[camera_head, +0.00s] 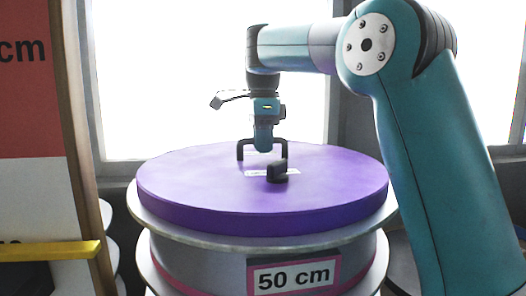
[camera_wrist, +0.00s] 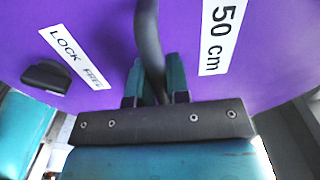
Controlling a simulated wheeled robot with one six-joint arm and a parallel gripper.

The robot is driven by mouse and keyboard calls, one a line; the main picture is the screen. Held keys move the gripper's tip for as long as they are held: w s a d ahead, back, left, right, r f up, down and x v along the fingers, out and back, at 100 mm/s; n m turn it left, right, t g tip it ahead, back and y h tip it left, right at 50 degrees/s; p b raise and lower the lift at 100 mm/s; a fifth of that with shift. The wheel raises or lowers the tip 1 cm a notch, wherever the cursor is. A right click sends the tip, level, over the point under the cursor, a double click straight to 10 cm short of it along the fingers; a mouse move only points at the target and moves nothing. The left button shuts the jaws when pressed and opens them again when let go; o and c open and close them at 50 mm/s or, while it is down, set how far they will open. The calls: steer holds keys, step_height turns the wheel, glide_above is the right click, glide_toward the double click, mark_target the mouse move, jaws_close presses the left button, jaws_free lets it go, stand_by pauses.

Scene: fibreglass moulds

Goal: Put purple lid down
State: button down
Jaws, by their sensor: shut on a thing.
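The round purple lid (camera_head: 205,195) is in the middle of the head view, level, over the grey flange (camera_head: 250,240) of a drum-shaped mould. No clear gap shows between lid and flange; I cannot tell whether it bears fully. My gripper (camera_head: 263,147) is above the lid, pointing down, shut on the lid's dark bar handle (camera_head: 241,148). In the wrist view, the teal fingers (camera_wrist: 156,88) hold the handle (camera_wrist: 148,35) between them. A black latch (camera_head: 278,172) stands on the lid; it also shows in the wrist view (camera_wrist: 46,77) beside a "LOCK FREE" label.
The mould has a "50 cm" label (camera_head: 291,278) with a pink border on its front. A tall board (camera_head: 35,120) with a wooden edge stands at the left, with a yellow bar (camera_head: 50,250) across it. Bright windows are behind.

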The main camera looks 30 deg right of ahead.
steer(key=shift+r, duration=0.2)
steer(key=c, duration=1.1)
jaws_free()
steer(key=shift+f, duration=0.15)
step_height(320, 180, up, 12)
steer(key=p, duration=1.2)
